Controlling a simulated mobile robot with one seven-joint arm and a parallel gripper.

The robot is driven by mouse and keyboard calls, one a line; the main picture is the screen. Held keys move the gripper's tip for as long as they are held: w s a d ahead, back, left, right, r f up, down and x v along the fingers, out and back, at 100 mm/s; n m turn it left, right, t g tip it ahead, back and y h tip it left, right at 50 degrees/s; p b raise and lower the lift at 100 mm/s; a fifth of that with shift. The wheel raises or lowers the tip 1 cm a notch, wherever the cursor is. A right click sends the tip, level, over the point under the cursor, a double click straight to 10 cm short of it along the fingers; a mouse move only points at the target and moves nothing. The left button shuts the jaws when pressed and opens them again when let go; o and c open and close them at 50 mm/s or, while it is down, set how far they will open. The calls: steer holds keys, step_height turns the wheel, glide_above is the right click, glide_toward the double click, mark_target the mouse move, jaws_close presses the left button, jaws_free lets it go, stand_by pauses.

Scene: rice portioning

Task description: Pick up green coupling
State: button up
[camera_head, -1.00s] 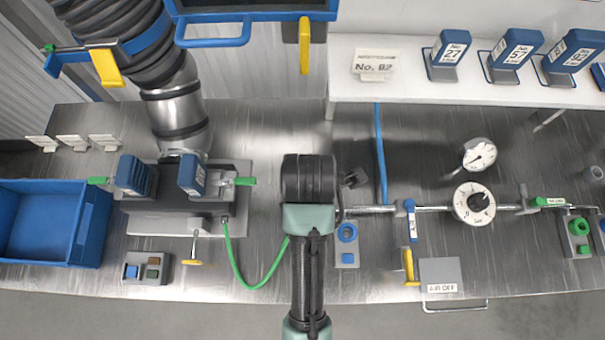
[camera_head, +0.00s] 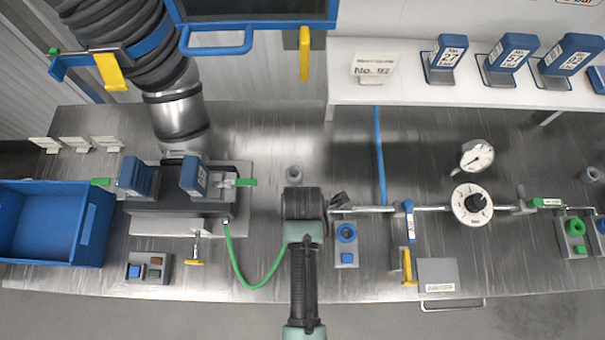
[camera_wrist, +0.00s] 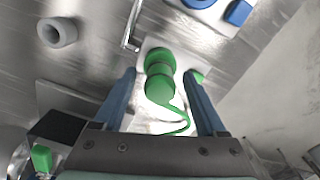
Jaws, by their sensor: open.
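In the wrist view the green coupling (camera_wrist: 160,62) sits on a pale plate, with a green hose (camera_wrist: 184,122) curling from it. My gripper (camera_wrist: 160,74) is open, with one blue finger on each side of the coupling. Gaps show between the fingers and the coupling, and I cannot tell how far above or below the fingertips it lies. In the head view my arm hides the coupling and the fingers. There the green hose (camera_head: 250,286) runs from the machine toward my arm.
The machine with blue blocks (camera_head: 134,177) is on the left. A blue-ringed fitting (camera_head: 347,233) and a metal pipe (camera_head: 432,209) are on the right. A blue bin (camera_head: 92,224) stands far left.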

jaws_close()
stand_by(0.4)
step_height(320, 180, up, 9)
steer(key=shift+r+b, duration=0.1)
steer(key=shift+b, duration=0.55)
steer(key=shift+f+b, duration=1)
steer(key=shift+f, duration=1)
